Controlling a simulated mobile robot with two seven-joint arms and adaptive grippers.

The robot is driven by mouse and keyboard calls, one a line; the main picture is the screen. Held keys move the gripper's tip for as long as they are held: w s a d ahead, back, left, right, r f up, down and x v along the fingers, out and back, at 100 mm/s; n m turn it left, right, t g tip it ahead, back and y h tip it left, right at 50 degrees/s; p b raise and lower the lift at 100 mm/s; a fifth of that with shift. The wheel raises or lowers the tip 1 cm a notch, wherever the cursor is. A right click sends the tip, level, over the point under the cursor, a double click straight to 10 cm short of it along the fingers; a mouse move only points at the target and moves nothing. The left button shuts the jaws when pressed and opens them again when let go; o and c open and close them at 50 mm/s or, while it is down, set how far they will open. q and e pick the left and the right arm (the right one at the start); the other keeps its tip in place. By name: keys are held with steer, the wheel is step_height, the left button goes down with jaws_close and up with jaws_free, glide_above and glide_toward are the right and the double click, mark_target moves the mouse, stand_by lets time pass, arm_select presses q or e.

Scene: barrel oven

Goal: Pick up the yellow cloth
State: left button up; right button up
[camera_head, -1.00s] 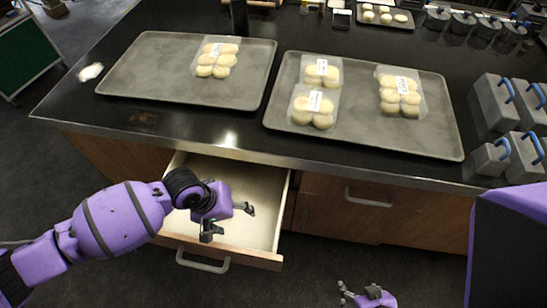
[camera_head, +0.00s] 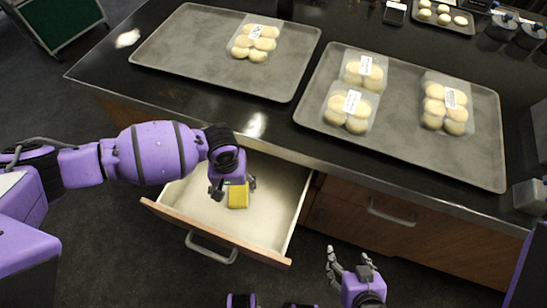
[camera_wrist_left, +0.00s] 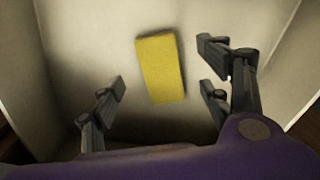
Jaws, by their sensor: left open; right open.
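The yellow cloth (camera_head: 238,196) is a small folded rectangle lying on the floor of the open drawer (camera_head: 275,212). It also shows in the left wrist view (camera_wrist_left: 160,68), lying flat beyond my fingers. My left gripper (camera_head: 232,188) points down over the drawer, above the cloth. In the left wrist view its fingers (camera_wrist_left: 165,95) are spread apart, with the cloth between their lines and nothing held. My right gripper (camera_head: 350,265) is open and empty in front of the cabinet, low at the bottom of the head view.
The black countertop (camera_head: 190,110) overhangs the drawer's back. Two grey trays, left (camera_head: 180,50) and right (camera_head: 440,165), hold packs of buns. The drawer's front panel (camera_head: 215,232) and side walls surround the cloth. Dark floor lies in front.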

mark_target(238, 195)
arm_select(q)
step_height(238, 195, down, 6)
steer(key=shift+w+r+b, duration=0.1)
steer(key=shift+w+b, duration=0.05)
steer(key=shift+b, duration=0.15)
